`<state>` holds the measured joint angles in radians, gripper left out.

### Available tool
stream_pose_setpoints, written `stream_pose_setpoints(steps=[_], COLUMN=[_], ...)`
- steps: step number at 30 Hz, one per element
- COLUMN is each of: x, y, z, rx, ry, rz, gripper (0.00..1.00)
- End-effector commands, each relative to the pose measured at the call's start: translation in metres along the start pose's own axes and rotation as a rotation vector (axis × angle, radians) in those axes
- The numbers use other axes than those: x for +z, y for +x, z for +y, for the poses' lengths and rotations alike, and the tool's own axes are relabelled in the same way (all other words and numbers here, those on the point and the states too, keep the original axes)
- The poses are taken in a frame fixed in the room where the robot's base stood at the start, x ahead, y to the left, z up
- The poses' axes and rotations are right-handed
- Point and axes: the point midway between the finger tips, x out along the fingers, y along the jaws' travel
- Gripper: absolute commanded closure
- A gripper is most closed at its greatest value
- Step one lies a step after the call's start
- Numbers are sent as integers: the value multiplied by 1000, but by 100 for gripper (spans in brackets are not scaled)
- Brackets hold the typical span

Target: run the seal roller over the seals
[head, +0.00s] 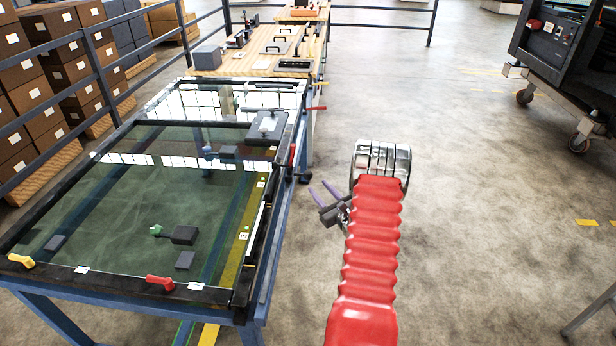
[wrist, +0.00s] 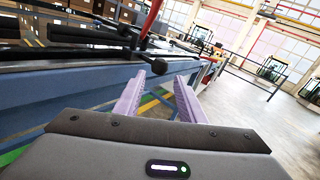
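A glass panel (head: 130,190) with black edge strips, which look like the seals (head: 120,284), lies on a blue-framed trolley (head: 259,285). I cannot surely tell which item is the seal roller. A small red-handled part (head: 293,154) sits at the panel's right edge. The wrist view shows a red upright piece (wrist: 152,18) beside black bars (wrist: 92,36), close ahead and left of my fingers. My gripper (head: 325,194) has purple fingers and is right of the trolley, apart from it. It also shows in the wrist view (wrist: 160,88), with its fingers apart and nothing between them.
A wooden bench (head: 255,65) with tools stands behind. Boxes and railings line the left. A dark wheeled unit (head: 565,50) stands right. The floor between is clear.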

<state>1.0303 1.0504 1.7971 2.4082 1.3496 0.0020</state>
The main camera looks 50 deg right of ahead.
Motion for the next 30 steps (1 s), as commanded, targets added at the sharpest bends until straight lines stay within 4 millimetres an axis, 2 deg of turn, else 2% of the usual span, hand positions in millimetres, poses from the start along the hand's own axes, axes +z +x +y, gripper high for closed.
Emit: stream_pose_setpoints(steps=[12, 18, 23, 30], x=[0, 0, 0, 0], y=[65, 88, 95, 96], z=[2, 1, 1, 1], rx=[2, 2, 1, 1], ry=[-1, 0, 0, 0], rz=[-1, -1, 0, 0], gripper=[64, 64, 64, 64])
